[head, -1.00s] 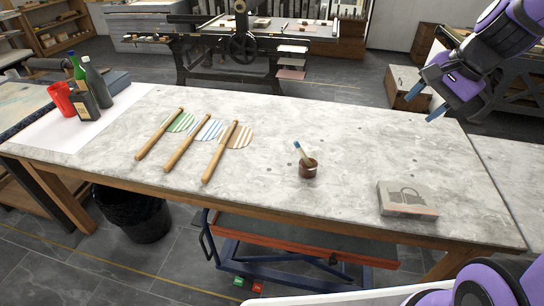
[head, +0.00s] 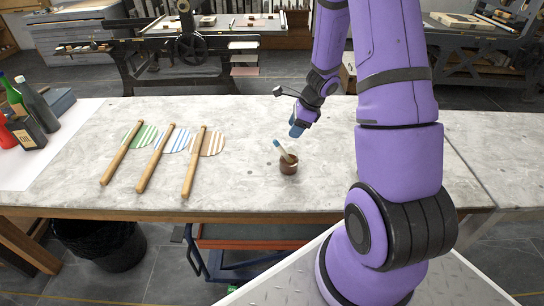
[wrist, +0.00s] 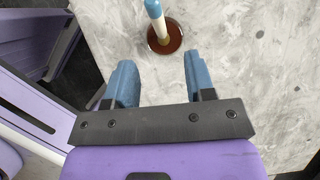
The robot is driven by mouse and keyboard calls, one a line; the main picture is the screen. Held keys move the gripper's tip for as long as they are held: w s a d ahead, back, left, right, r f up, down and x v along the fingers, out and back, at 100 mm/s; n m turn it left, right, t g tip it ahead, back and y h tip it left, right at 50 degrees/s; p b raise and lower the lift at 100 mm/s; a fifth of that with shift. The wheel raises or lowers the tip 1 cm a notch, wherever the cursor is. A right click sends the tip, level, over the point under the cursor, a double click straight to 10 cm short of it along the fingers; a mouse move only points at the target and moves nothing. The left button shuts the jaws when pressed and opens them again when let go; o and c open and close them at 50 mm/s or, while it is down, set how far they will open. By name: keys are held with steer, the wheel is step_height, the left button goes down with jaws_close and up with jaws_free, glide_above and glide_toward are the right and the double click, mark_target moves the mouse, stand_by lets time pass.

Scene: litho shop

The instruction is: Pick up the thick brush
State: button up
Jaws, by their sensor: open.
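The thick brush (head: 282,149) stands tilted in a small brown pot (head: 289,166) on the stone-topped table. Its blue and pale handle end points up and to the left in the head view. In the wrist view the brush (wrist: 154,14) and the pot (wrist: 165,38) show at the top, beyond the fingertips. My gripper (head: 297,127) is open and empty, above the table and a little behind and right of the brush in the head view. Its two blue fingers (wrist: 160,75) are apart, with bare tabletop between them. The pot hides the brush's lower end.
Three wooden-handled paddles with striped round heads (head: 157,155) lie left of the pot on the table (head: 240,190). Bottles (head: 34,105) stand at the far left. The tabletop around the pot is clear. My arm hides part of the table's right side.

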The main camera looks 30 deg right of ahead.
mark_target(280, 148)
steer(key=x, duration=1)
steer(key=shift+w+a+f, duration=0.1)
steer(key=shift+a+f, duration=0.15)
steer(key=shift+a, duration=0.05)
steer(key=shift+c, duration=0.3)
jaws_close()
